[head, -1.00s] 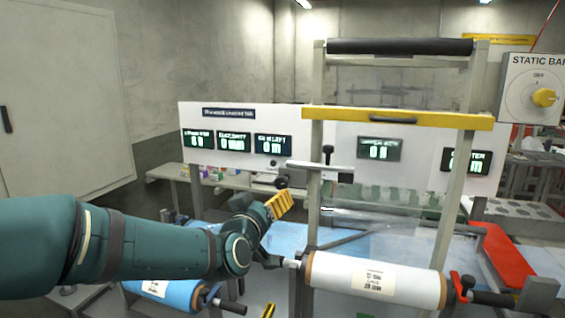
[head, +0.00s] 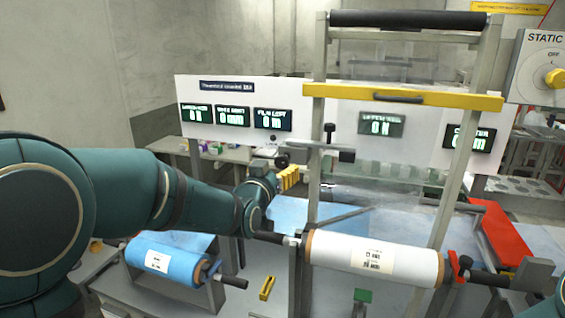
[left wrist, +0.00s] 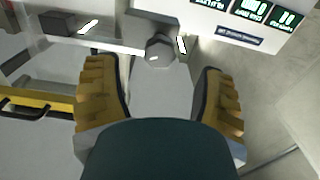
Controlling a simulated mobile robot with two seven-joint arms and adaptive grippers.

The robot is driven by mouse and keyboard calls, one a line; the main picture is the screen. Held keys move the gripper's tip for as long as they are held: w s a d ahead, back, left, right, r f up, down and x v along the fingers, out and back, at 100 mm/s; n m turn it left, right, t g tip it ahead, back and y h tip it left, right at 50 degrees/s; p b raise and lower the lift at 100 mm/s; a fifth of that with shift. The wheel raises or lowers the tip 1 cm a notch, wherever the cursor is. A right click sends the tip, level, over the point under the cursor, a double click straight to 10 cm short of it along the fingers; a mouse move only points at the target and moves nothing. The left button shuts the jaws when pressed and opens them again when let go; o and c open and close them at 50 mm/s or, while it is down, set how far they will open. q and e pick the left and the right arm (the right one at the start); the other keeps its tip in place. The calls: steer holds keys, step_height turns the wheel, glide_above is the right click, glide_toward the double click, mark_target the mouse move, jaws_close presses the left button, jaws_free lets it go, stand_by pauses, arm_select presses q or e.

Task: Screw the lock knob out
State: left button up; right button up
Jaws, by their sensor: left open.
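A dark round knob (head: 282,160) sits at the left end of the grey crossbar on the film stand. In the left wrist view this knob (left wrist: 160,50) shows ahead of the fingers, between their lines. My left gripper (head: 289,179) has yellow ridged fingers and is just below the knob in the head view. In the left wrist view the gripper (left wrist: 160,95) is open and empty, with a finger at each side. Another black knob (head: 329,131) stands upright on the crossbar. My right gripper is not in view.
A white film roll (head: 375,259) lies across the stand below, with a red clamp (head: 458,267) at its right end. A blue roll (head: 168,256) is at the lower left. A yellow bar (head: 402,97) spans the frame above. A display panel (head: 228,100) stands behind.

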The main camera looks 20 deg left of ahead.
mark_target(280, 163)
arm_select(q)
steer(key=shift+w+d, duration=0.1)
steer(key=shift+w, duration=2.9)
steer(key=shift+c, duration=0.2)
steer(key=c, duration=1.2)
